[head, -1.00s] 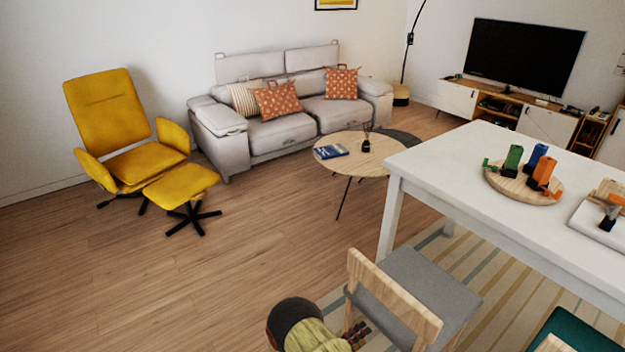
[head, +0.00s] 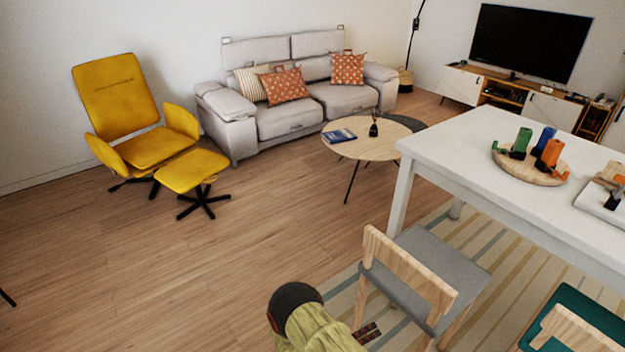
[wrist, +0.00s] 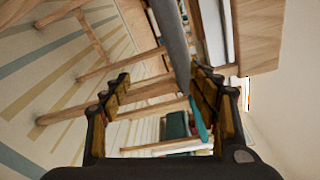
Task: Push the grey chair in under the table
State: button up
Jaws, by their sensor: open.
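The grey chair has a grey seat (head: 445,275) and a pale wood backrest (head: 408,272). It stands at the near side of the white table (head: 450,140), its backrest towards me and its seat's far edge close to the table. My gripper (head: 368,334) is low behind the chair, beside its near left leg, partly hidden by my arm. In the wrist view my gripper (wrist: 163,92) is open, with wooden chair parts and the grey seat's edge (wrist: 172,40) beyond and between the fingers. I cannot tell whether it touches the chair.
A second chair with a teal seat (head: 585,312) stands close on the right. A striped rug (head: 480,235) lies under the table. Wooden floor (head: 220,270) is clear to the left. A yellow footstool (head: 190,170) and round coffee table (head: 370,145) are farther off.

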jog(key=s+d+r+m+g, duration=0.3)
jog(key=s+m+g, duration=0.4)
jog(key=s+m, duration=0.25)
jog(key=s+a+r+m+g+y, duration=0.2)
jog(key=s+r+m+g+y, duration=0.3)
jog(key=r+m, duration=0.65)
jog(key=s+a+r+m+t+y+p, duration=0.1)
jog(key=s+a+r+m+y, duration=0.2)
jog(key=r+m, duration=0.55)
jog(key=s+a+r+m+t+y+p, duration=0.1)
jog(key=s+r+m+t+y, duration=0.3)
jog(key=r, duration=0.7)
jog(key=s+d+r+m+t+y, duration=0.1)
jog(key=d+r+m+t, duration=0.1)
jog(key=r, duration=0.6)
jog(key=s+d+r+m+t+y, duration=0.1)
jog(key=s+d+r+m+t, duration=0.1)
jog(key=r, duration=0.7)
jog(key=shift+r+m+y+p, duration=0.2)
jog(key=shift+m+y+p, duration=0.2)
jog(key=shift+m, duration=0.15)
